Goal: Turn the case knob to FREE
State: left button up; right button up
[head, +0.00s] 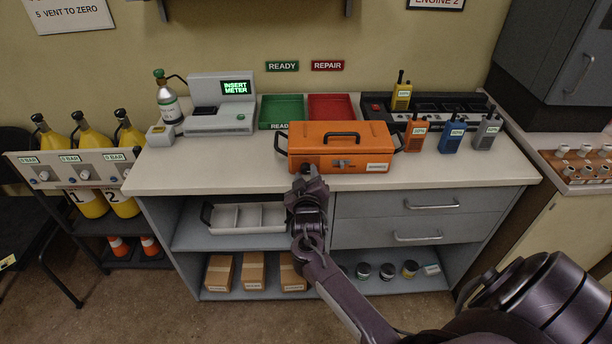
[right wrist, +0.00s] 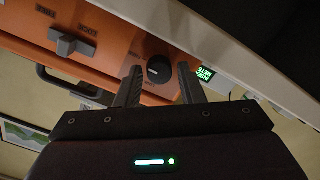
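The orange case (head: 345,151) stands on the counter, its front toward me. In the right wrist view the case (right wrist: 110,45) is seen tilted and upside down. A round black knob (right wrist: 158,71) with a pale mark sits on its front. A grey latch-like part (right wrist: 72,43) sits beside it, between small labels too blurred to read surely; it also shows in the head view (head: 342,164). My right gripper (head: 307,180) is at the case's lower front left and hides the knob in the head view. Its fingers (right wrist: 161,78) are open, one each side of the knob; contact cannot be told.
A grey meter station (head: 220,105) stands left of the case, with green (head: 282,112) and red (head: 332,106) trays behind. Handheld radios, including an orange one (head: 417,133), stand at the right. A divided tray (head: 247,218) lies on the shelf below.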

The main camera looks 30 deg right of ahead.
jog(key=b+v, duration=0.1)
jog(key=v, duration=0.6)
jog(key=shift+s+a, duration=0.2)
jog(key=shift+s, duration=0.2)
